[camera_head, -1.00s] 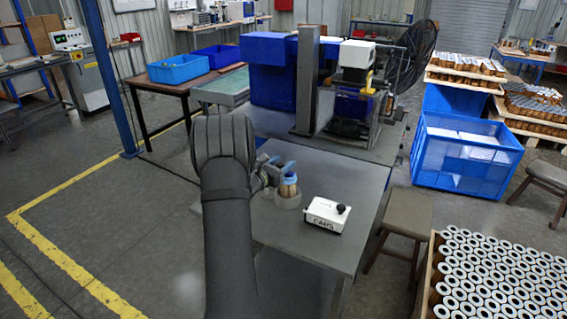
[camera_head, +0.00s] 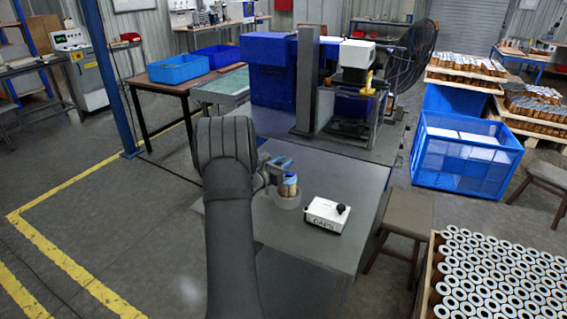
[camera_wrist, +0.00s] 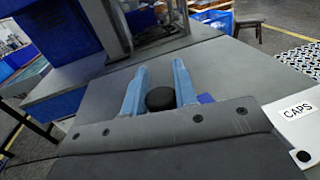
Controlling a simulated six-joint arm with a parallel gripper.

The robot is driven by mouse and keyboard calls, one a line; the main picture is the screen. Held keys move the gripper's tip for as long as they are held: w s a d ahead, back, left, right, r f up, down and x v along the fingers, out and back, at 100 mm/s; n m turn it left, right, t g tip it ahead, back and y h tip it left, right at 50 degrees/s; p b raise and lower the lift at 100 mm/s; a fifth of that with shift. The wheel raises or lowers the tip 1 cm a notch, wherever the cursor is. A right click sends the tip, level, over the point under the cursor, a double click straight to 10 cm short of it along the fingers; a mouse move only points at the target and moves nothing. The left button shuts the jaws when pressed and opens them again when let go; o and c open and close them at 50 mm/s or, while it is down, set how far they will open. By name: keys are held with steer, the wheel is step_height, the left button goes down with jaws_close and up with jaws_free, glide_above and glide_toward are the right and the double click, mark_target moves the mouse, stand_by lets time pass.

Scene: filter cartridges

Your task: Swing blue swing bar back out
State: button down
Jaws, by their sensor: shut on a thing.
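My gripper (camera_head: 279,163) is at the holder on the grey table, its light-blue fingers showing just right of my dark arm. In the wrist view, the two fingers (camera_wrist: 158,82) stand on either side of a round black knob (camera_wrist: 160,98), shut on it. A small piece of the blue swing bar (camera_wrist: 205,98) shows beside the right finger; the rest is hidden by the gripper body. In the head view, a brown filter cartridge (camera_head: 288,188) stands upright in a round grey holder (camera_head: 288,201), with blue at its top. The bar's exact angle cannot be told.
A white CAPS box (camera_head: 325,215) with a black knob sits on the grey table (camera_head: 300,248), right of the holder. A machine with a grey post (camera_head: 306,85) stands at the back. Stools and a crate of cartridges (camera_head: 490,275) are at the right.

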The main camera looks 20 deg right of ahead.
steer(key=shift+a, duration=0.1)
steer(key=m+g, duration=0.1)
steer(key=m+g+h, duration=0.1)
steer(key=s+m+g+h, duration=0.1)
steer(key=g, duration=0.1)
steer(key=shift+s+a, duration=0.1)
steer(key=shift+a, duration=0.3)
steer(key=shift+s+a+m+g+y, duration=0.1)
steer(key=shift+s+a+m+g, duration=0.45)
steer(key=shift+m+g, duration=1.3)
steer(key=shift+s+a+m+g+y, duration=0.2)
steer(key=shift+a+m+g, duration=0.75)
steer(key=shift+g, duration=1.75)
steer(key=shift+s+a+m+g, duration=0.5)
steer(key=shift+m+g, duration=1.1)
steer(key=shift+g, duration=0.65)
steer(key=c, duration=1.1)
jaws_free()
